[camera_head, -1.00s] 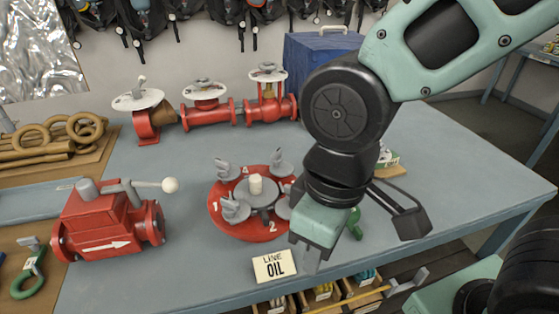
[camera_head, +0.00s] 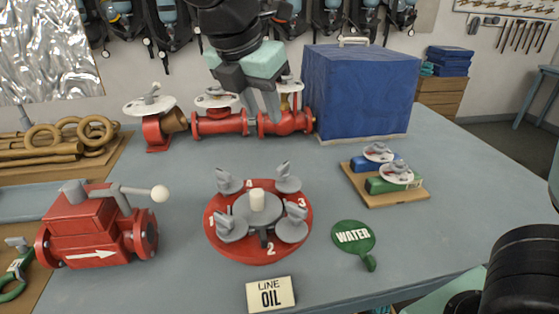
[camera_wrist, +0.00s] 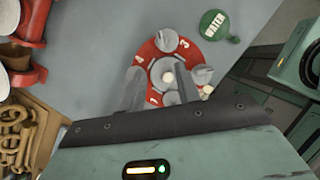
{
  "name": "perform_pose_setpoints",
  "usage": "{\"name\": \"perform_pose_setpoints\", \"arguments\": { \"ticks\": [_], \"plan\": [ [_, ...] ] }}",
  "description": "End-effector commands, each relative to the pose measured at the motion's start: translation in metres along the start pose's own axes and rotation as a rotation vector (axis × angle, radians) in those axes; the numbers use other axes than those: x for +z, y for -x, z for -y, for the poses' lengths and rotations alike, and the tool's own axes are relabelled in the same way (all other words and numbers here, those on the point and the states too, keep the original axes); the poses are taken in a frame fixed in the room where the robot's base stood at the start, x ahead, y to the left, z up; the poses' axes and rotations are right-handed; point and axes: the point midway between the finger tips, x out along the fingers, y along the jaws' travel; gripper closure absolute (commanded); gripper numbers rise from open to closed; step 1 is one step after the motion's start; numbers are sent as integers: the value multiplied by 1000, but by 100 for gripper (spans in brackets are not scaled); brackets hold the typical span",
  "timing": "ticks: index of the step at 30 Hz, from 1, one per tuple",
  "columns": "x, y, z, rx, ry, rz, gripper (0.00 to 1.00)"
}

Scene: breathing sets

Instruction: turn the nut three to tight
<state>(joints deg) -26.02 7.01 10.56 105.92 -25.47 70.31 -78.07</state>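A red round plate (camera_head: 258,253) lies on the table, marked 1 to 4, with a grey hub and a pale stub in its middle. Grey winged nuts stand around it: upper left (camera_head: 228,182), upper right (camera_head: 288,178), lower left (camera_head: 232,226) and lower right (camera_head: 291,228). The mark 3 lies at the right, between the two right nuts, so I cannot tell which is nut three. My gripper (camera_head: 262,104) is raised behind and above the plate, touching no nut. In the wrist view my gripper (camera_wrist: 160,72) has its fingers apart with nothing held.
A red valve (camera_head: 95,230) with a white-knobbed lever stands left. Red piping (camera_head: 220,124) with handwheels and a blue box (camera_head: 360,95) stand behind. A board (camera_head: 404,195) with small valves is at right. A green WATER tag (camera_head: 353,237) and LINE OIL sign (camera_head: 270,294) lie in front.

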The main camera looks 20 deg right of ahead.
Motion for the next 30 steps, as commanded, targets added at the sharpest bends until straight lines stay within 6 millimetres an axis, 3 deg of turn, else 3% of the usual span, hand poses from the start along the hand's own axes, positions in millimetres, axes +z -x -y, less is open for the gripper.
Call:
{"name": "perform_pose_setpoints", "arguments": {
  "ticks": [18,24,30],
  "plan": [
    [-1,-125,1,-4,-3,-3,67],
    [-1,-146,1,-1,-4,-3,67],
    [-1,-152,1,0,-3,-3,67]
  ]
}}
